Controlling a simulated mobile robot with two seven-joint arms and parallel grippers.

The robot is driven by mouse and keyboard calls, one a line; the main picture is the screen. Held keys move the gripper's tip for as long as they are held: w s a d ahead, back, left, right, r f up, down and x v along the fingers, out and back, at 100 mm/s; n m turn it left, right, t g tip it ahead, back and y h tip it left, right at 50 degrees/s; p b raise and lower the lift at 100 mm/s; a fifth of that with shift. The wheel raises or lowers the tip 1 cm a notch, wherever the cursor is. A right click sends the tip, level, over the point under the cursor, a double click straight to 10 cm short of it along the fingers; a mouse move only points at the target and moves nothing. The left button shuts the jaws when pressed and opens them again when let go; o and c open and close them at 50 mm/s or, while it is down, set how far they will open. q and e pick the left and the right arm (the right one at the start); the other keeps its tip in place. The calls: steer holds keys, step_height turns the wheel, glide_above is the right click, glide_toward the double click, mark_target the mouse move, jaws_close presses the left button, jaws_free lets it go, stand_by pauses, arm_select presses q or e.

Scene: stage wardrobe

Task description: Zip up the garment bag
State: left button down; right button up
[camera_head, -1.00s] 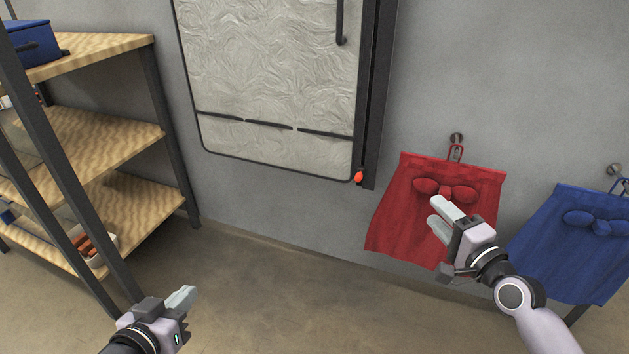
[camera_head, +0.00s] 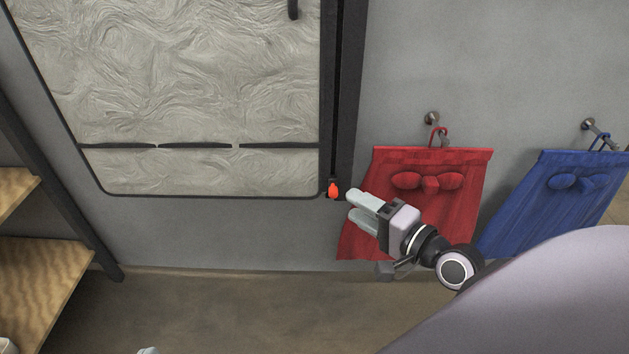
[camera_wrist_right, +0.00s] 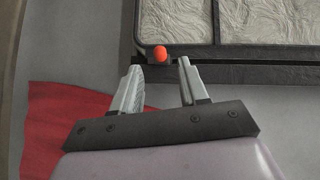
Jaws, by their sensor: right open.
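The garment bag (camera_head: 200,100) hangs against the wall, pale and wrinkled with a dark border; its lower edge also shows in the right wrist view (camera_wrist_right: 265,22). A dark zip strip (camera_head: 342,90) runs up its right side. The red zip pull (camera_head: 333,190) is at the strip's bottom end. My right gripper (camera_head: 352,205) is open and empty, just right of and slightly below the pull. In the right wrist view the pull (camera_wrist_right: 159,53) lies beyond the open fingertips (camera_wrist_right: 160,68), between them in the picture, with no contact visible. Only a tip of my left gripper (camera_head: 148,351) shows at the bottom edge.
A red garment (camera_head: 450,210) hangs from a wall hook behind my right gripper. A blue garment (camera_head: 550,205) hangs further right. A wooden shelf rack (camera_head: 45,280) stands at the left. The floor below the bag is clear.

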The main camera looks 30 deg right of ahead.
mark_target(337, 195)
steer(key=shift+b+x, duration=0.8)
steer(key=shift+x, duration=2.8)
jaws_close()
